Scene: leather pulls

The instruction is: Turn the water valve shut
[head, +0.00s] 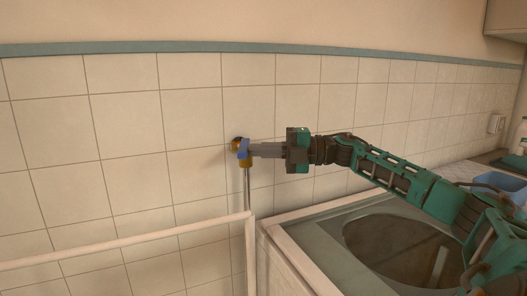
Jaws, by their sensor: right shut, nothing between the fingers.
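The water valve (243,150) sticks out from the tiled wall, with brass-coloured parts and a blue handle. A thin pipe (247,190) runs down from it. My right gripper (254,150) comes in from the right, level with the valve. Its fingers are shut with nothing between them, and their tips are at the blue handle. I cannot tell whether they touch it. The fingertips hide part of the handle's right side. My left gripper is not in view.
A pale rail frame (130,239) stands in front of the wall below the valve. A machine with a round dark opening (400,250) is at the lower right. A blue basin (500,182) sits at the far right. The wall left of the valve is clear.

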